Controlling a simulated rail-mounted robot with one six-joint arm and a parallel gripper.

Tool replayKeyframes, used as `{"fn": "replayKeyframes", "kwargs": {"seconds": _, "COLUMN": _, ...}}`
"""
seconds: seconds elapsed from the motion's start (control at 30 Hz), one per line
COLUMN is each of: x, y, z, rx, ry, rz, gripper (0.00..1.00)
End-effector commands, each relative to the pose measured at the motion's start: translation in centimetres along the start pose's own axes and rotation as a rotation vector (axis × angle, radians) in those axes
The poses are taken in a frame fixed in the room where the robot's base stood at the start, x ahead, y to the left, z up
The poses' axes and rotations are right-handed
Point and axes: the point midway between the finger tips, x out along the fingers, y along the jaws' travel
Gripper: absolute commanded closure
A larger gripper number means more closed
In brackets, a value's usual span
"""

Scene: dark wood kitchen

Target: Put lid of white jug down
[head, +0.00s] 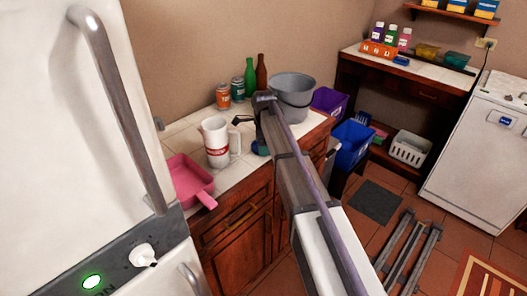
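The white jug (215,143) stands upright on the tiled counter. It has a red band near its base and a handle on its right side. I cannot make out a separate lid on or beside the jug. My arm reaches over the counter from the lower right, and its end is just right of the jug. My gripper (250,131) is small and dark here, partly hidden by my own arm. A dark part of it points left, near the jug's upper right. Whether its fingers are open, shut or holding something cannot be seen.
A pink pan (190,179) lies left of the jug. Behind are cans (223,96), a green bottle (250,78) and a brown bottle (261,73). A grey bucket (293,92) stands to the right. The white fridge (60,120) fills the left. Little counter is free.

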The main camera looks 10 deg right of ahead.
Motion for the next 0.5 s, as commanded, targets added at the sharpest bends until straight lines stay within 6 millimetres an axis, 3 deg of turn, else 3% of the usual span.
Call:
{"fn": "replayKeyframes", "kwargs": {"seconds": 0.3, "x": 0.41, "y": 0.0, "z": 0.0, "rx": 0.0, "ry": 0.0, "rz": 0.0, "gripper": 0.3}}
{"fn": "replayKeyframes", "kwargs": {"seconds": 0.33, "x": 0.37, "y": 0.0, "z": 0.0, "rx": 0.0, "ry": 0.0, "rz": 0.0, "gripper": 0.07}}
{"fn": "replayKeyframes", "kwargs": {"seconds": 0.4, "x": 0.24, "y": 0.0, "z": 0.0, "rx": 0.0, "ry": 0.0, "rz": 0.0, "gripper": 0.0}}
{"fn": "replayKeyframes", "kwargs": {"seconds": 0.5, "x": 0.24, "y": 0.0, "z": 0.0, "rx": 0.0, "ry": 0.0, "rz": 0.0, "gripper": 0.0}}
